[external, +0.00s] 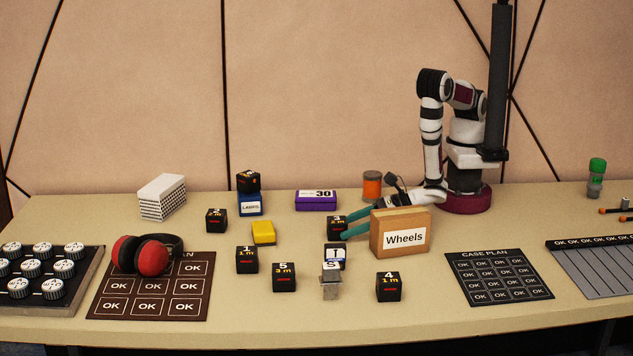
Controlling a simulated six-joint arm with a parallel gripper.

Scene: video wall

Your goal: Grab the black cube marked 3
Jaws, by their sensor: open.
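Several black cubes with white numbers and red marks stand on the table in the external view. One black cube (337,227) sits right at my gripper (346,226); its top number is too small to read surely. My gripper's teal fingers are open and point left, one on the far side and one on the near side of that cube's right part. I cannot tell whether they touch it. Another black cube (248,181) rests on a blue box (250,205), its number unclear. No cube's number reads clearly as 3.
The brown Wheels box (404,233) stands just right of the fingers and hides part of my gripper. Other black cubes (284,278) (388,287), a yellow block (263,232) and a purple box (316,200) stand nearby. An orange can (372,185) is behind. Front right is clearer.

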